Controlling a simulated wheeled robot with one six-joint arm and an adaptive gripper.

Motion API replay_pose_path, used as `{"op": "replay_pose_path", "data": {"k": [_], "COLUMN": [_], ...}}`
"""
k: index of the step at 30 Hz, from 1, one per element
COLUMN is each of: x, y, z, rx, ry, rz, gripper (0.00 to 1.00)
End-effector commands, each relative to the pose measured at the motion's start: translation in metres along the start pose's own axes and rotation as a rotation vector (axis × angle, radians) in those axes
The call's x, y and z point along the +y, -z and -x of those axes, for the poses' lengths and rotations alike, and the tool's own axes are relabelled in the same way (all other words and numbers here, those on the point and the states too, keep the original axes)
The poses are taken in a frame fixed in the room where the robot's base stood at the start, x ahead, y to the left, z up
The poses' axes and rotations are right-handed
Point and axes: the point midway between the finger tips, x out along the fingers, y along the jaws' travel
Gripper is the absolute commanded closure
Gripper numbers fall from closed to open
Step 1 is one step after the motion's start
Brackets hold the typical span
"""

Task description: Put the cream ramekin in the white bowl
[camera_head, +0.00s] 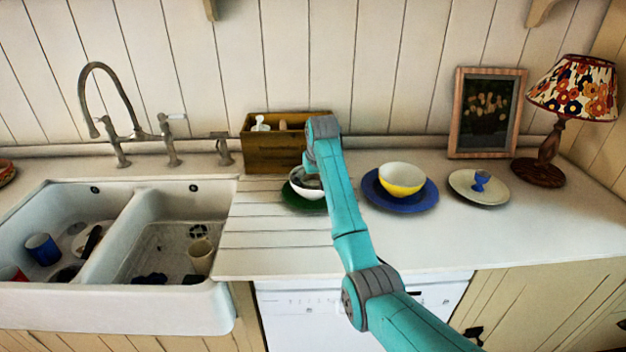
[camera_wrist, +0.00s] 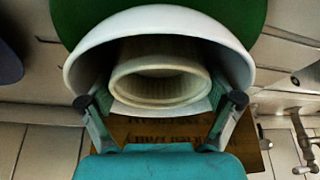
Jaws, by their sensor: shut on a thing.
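The white bowl (camera_head: 298,190) stands on a green plate (camera_head: 291,200) on the counter's ribbed drainboard, and fills much of the wrist view (camera_wrist: 100,42). The cream ramekin (camera_wrist: 160,88) shows within the bowl's outline in the wrist view, its mouth toward the camera. My gripper (camera_wrist: 160,101) is shut on the ramekin, one finger at each side. In the head view my gripper (camera_head: 308,174) is at the bowl, largely hidden by my arm. I cannot tell whether the ramekin touches the bowl's inside.
A wooden box (camera_head: 262,150) stands behind the bowl. A yellow-and-white bowl (camera_head: 402,181) on a blue plate (camera_head: 424,201) is to the right, then a cream plate (camera_head: 484,196) with a blue cup. The double sink (camera_head: 150,290) is left. The front counter is clear.

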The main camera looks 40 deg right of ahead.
Motion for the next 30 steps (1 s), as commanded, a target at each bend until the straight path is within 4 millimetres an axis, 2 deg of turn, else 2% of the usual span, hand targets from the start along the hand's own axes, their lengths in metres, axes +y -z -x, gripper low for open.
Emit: {"op": "replay_pose_path", "data": {"k": [3,4,5,15,19,23,30], "x": [0.000,0.000,0.000,0.000,0.000,0.000,0.000], "y": [-0.001,-0.001,-0.001,-0.001,0.003,0.003,0.003], "z": [-0.003,-0.003,-0.003,-0.002,0.006,0.025,0.074], "rx": [0.001,0.000,0.000,0.000,0.002,0.004,0.003], "ry": [0.000,0.000,0.000,0.000,0.000,0.000,0.000], "rz": [0.000,0.000,0.000,0.000,0.000,0.000,0.000], "gripper": [0.52,0.05,0.00,0.00,0.00,0.00,0.00]}}
